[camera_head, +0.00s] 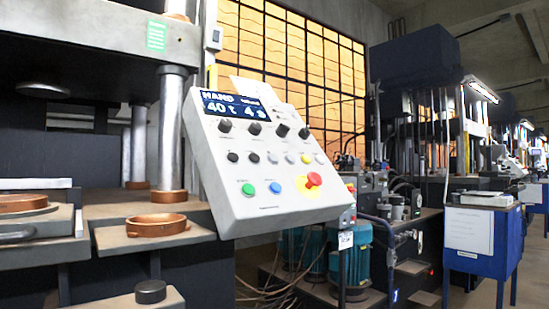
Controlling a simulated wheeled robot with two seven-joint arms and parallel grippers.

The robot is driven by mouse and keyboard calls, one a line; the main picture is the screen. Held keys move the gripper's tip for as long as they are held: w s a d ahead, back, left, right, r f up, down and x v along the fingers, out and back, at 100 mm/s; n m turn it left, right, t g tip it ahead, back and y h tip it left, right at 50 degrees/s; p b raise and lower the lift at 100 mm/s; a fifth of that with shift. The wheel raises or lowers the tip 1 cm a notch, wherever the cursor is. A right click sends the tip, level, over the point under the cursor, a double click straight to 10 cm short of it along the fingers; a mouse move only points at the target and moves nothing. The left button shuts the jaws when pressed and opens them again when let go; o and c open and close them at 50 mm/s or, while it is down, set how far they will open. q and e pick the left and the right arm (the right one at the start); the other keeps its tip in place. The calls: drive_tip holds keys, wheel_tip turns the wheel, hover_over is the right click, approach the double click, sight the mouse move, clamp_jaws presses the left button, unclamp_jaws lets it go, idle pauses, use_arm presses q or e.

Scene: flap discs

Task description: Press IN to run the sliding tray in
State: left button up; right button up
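The tilted white control panel (268,155) stands in the middle of the view. Its blue display (236,107) reads HAND, 40 t and 4 s. Lower down are a green button (248,189), a blue button (275,187) and a red mushroom button (313,180) on yellow. The labels are too small to tell which is IN. A brown plate (115,240) carrying a copper ring (156,225), possibly the sliding tray, sticks out left of the panel. Neither gripper shows.
Another copper ring (22,203) sits on a block with a handle at the left. Teal motors (350,262) and cables stand below right. A blue cabinet (482,240) stands at the right beside open floor.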

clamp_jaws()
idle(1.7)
